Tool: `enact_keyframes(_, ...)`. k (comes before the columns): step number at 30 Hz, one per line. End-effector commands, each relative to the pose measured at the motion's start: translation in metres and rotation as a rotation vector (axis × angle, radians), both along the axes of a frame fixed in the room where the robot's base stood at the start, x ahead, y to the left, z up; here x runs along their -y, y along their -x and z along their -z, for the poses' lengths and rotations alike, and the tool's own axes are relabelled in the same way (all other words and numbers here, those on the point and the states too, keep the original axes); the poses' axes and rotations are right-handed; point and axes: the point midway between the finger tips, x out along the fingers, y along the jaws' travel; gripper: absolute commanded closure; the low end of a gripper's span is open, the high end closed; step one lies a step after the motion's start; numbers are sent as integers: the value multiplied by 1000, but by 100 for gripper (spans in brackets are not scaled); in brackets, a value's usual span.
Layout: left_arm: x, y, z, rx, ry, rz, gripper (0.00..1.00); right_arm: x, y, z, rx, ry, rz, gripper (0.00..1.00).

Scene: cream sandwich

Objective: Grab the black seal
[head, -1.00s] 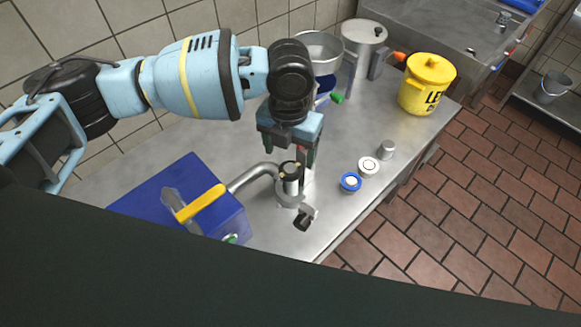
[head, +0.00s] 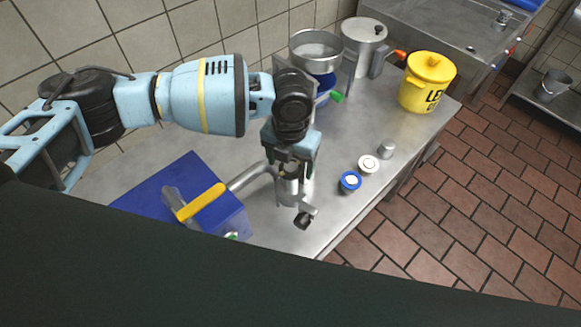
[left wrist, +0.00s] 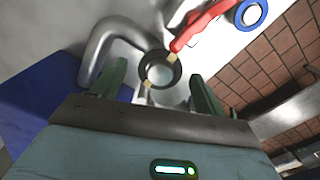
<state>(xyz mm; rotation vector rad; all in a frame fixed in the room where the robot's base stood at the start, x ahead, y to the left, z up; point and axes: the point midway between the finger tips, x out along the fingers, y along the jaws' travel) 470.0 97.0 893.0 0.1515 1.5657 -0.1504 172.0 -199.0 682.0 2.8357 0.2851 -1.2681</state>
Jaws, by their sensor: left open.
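The black seal (left wrist: 176,74) is a dark ring with small brass tabs in the left wrist view. It sits on top of an upright metal pipe fitting (head: 290,194). My left gripper (left wrist: 158,72) is open, with one finger on each side of the ring and no clear contact. In the head view my left gripper (head: 289,163) is over the top of the fitting and largely hides the seal. My right gripper is not in view.
A curved pipe (head: 248,178) joins the fitting on the left. A red lever (left wrist: 204,22) is close beside the ring. A blue box (head: 150,200) with a yellow-handled tool (head: 203,202) stands left. Blue-rimmed (head: 350,181) and white (head: 368,164) round parts lie right. A yellow bucket (head: 426,85) stands behind.

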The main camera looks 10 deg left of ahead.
Motion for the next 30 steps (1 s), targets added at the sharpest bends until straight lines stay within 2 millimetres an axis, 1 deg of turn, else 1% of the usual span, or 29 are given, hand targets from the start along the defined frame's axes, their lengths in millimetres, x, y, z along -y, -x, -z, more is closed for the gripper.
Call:
enact_keyframes(23,0,0,5,-1,0,0,27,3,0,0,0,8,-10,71)
enact_keyframes(30,0,0,5,0,0,0,58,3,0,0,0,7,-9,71)
